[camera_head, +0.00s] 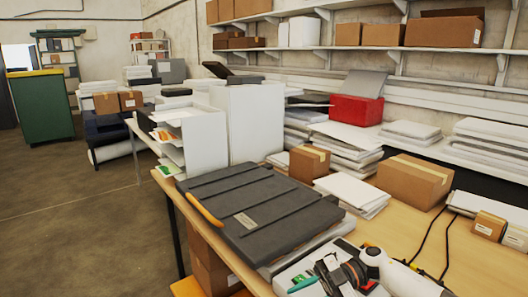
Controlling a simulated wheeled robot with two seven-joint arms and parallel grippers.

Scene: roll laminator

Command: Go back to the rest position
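A dark grey ribbed slab with an orange handle (260,207) lies on the wooden table (478,262); I cannot tell whether it is the laminator. A white and black jointed arm, apparently my right one, enters at the bottom edge, right of centre. Its dark end, my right gripper (325,274), is over or beside a flat pale device (290,275) in front of the slab. A thin teal piece (303,285) shows by this end; I cannot tell whether it is held. Whether the fingers are open is unclear. My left gripper is out of view.
Cardboard boxes (412,180) and paper stacks (352,192) stand along the table's back. Black cables (432,235) run across its right part. A white sorter (200,140) stands beyond the slab. Open floor (80,215) lies at left, with a green bin (42,106).

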